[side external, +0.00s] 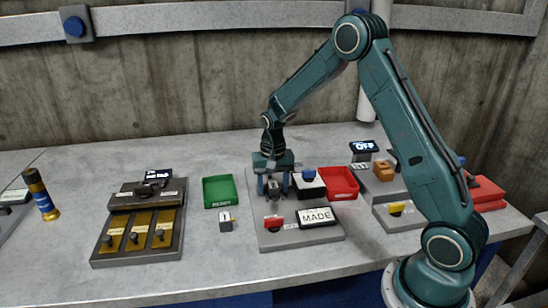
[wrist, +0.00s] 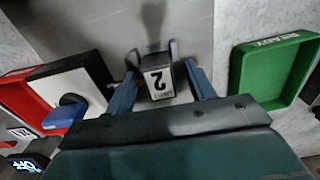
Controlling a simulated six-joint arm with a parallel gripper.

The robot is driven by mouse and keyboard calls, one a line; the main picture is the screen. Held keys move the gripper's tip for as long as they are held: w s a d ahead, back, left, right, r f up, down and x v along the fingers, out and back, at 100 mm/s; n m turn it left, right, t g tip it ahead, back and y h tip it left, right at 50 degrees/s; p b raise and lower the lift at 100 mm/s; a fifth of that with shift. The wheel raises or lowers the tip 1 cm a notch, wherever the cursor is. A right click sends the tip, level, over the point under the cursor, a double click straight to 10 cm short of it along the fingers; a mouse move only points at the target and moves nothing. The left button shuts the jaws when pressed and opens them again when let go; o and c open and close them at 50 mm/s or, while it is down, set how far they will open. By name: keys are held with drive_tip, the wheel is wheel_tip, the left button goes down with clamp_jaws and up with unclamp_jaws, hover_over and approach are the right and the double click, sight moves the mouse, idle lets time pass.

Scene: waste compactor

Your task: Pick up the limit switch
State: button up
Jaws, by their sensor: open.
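A small grey limit switch with a white label marked "2" (wrist: 158,84) sits between the two blue fingers of my gripper (wrist: 160,72) in the wrist view. The fingers are open, one on each side of it, and a gap shows on both sides. In the side external view my gripper (side external: 274,184) points down over the grey plate, with this switch (side external: 273,188) between its fingers. Another small block with a white label marked "1" (side external: 226,221) stands on the table to the left of the plate.
A green tray (side external: 219,192) is left of my gripper.

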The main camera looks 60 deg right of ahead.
sight(273, 184)
clamp_jaws()
idle(0.3)
drive_tip(key=shift+r, duration=0.2)
wheel_tip(273, 184, up, 20)
drive_tip(key=shift+f, duration=0.15)
idle(0.5)
idle(0.4)
